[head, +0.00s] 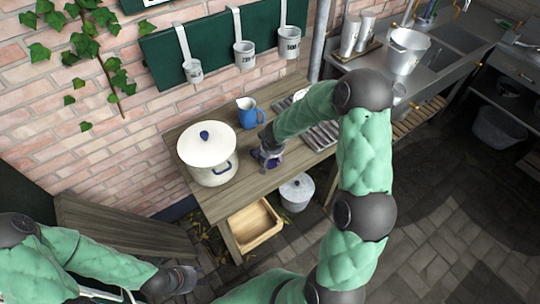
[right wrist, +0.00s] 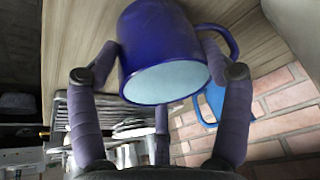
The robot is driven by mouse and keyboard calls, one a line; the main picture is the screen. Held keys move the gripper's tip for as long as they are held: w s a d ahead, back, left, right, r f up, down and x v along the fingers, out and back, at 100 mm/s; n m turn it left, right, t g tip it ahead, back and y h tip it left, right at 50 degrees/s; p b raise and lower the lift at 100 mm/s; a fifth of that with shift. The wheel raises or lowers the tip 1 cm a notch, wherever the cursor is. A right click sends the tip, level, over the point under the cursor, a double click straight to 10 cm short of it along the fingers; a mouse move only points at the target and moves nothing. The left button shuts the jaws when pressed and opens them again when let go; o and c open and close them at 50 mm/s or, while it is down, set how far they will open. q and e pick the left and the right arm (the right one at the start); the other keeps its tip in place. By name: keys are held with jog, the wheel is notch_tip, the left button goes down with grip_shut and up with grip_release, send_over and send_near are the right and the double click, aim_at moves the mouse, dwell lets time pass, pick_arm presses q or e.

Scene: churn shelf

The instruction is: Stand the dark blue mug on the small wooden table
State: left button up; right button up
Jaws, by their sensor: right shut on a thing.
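The dark blue mug (right wrist: 165,40) is between the fingers of my right gripper (right wrist: 160,75) in the right wrist view. Its pale inside faces the camera and its handle points right. In the head view the mug (head: 267,161) is mostly hidden by my right gripper (head: 268,155), over the wooden bench. I cannot tell whether it touches the bench top. A low wooden table top (head: 125,228) shows at the lower left, with nothing seen on it. My left gripper (head: 185,279) is near its right end; its finger opening is unclear.
On the bench (head: 228,200) stand a cream lidded pot (head: 208,165), a bright blue jug (head: 248,113) and a slatted rack (head: 322,136). Below are a wooden crate (head: 254,225) and a lidded grey bucket (head: 297,192). A brick wall (head: 60,120) runs behind.

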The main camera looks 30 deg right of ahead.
jog(key=shift+w+f, duration=0.1)
jog(key=shift+f, duration=0.3)
jog(key=o, duration=1.6)
jog(key=p+v, duration=0.3)
jog(key=v, duration=0.9)
